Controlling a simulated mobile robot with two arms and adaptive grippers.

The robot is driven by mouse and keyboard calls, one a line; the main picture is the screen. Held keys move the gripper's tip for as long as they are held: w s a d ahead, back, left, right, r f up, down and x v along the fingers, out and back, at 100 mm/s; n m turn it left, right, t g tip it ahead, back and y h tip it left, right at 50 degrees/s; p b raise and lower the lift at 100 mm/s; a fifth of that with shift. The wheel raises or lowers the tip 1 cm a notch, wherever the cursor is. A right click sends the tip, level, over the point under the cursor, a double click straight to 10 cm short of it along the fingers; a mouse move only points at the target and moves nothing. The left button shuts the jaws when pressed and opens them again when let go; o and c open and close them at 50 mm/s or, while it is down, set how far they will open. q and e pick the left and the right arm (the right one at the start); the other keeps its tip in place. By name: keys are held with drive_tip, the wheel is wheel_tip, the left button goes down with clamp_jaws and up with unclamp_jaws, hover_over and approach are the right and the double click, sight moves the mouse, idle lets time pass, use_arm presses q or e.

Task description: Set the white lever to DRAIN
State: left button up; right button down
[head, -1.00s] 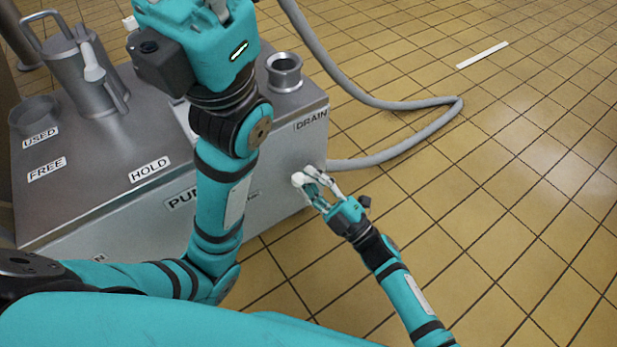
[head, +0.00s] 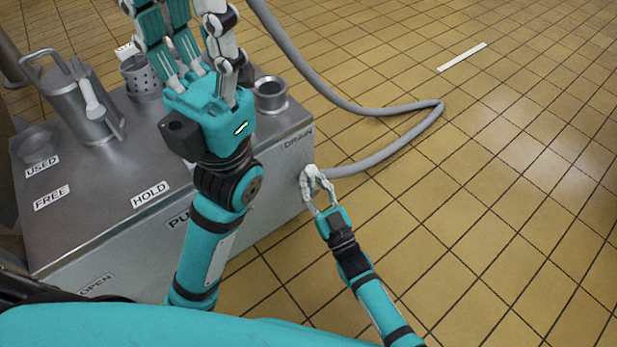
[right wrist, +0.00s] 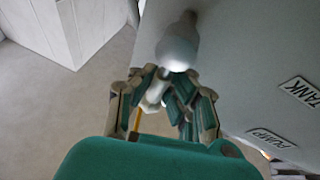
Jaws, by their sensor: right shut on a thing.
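The white lever (head: 312,173) shows at the right end of the grey metal console's front face, below the DRAIN label (head: 298,140). My right gripper (head: 318,190) is shut on the lever. In the right wrist view, the lever's pale rounded body (right wrist: 178,48) rises from between my right fingers (right wrist: 165,92), which partly hide its lower end. My left gripper (head: 185,45) is open and empty above the console top, fingers toward the top of the picture. The lever's exact angle against its labels is hard to tell.
The console top (head: 110,170) carries a jug (head: 75,100), a perforated cup (head: 141,78), a round metal socket (head: 270,93) and USED, FREE and HOLD labels. A grey hose (head: 400,145) lies on the tiled floor at right. TANK (right wrist: 302,92) and PUMP (right wrist: 272,138) labels show beside the lever.

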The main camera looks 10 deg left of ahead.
sight(314, 166)
drive_tip(key=shift+d+f+m+h, duration=0.15)
drive_tip(key=shift+m+h, duration=0.25)
drive_tip(key=shift+m, duration=0.3)
drive_tip(key=shift+w+t, duration=0.1)
drive_tip(key=shift+t, duration=0.2)
drive_tip(key=c, duration=1.3)
unclamp_jaws()
drive_tip(key=shift+o, duration=0.2)
wheel_tip(314, 166, up, 10)
drive_tip(key=shift+r, duration=0.1)
